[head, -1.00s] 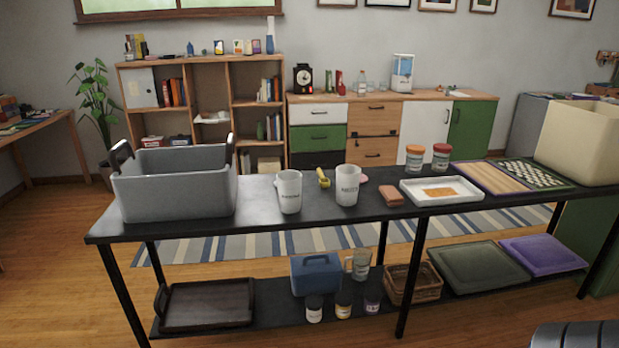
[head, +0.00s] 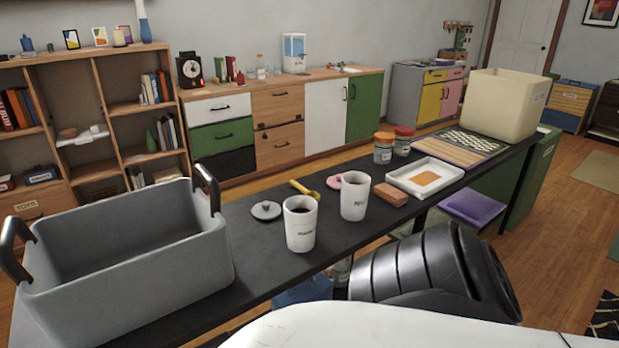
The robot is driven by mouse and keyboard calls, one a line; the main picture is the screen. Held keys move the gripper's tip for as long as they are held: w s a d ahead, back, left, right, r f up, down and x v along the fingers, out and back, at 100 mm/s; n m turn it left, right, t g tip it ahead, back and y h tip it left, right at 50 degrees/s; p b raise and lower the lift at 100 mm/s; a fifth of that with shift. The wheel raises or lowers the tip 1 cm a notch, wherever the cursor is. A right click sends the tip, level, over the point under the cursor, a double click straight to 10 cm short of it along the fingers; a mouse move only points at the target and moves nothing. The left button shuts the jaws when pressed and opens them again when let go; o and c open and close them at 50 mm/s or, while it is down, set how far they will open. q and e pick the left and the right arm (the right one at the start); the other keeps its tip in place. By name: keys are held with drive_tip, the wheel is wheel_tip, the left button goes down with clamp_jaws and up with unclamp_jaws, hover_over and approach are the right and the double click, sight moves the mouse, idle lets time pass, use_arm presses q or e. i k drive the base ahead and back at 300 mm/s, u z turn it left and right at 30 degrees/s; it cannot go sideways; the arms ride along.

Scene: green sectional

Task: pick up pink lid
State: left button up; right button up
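The pink lid (head: 335,181) lies on the black table (head: 262,259), behind the white mug (head: 354,197) on the right. That mug hides part of the lid. A second white mug (head: 300,224) with dark contents stands to the left. A grey lid (head: 266,210) with a knob lies behind that mug. A black ribbed part of my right arm is in the foreground, but its gripper is not visible. My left gripper is not visible either.
A grey bin (head: 130,265) with black handles fills the table's left end. A yellow tool (head: 304,189), reddish block (head: 390,194), white tray (head: 425,178), two jars (head: 383,148), boards (head: 450,150) and a cream bin (head: 503,103) also stand on the table.

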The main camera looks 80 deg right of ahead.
sight(335, 182)
drive_tip(key=z, duration=1.75)
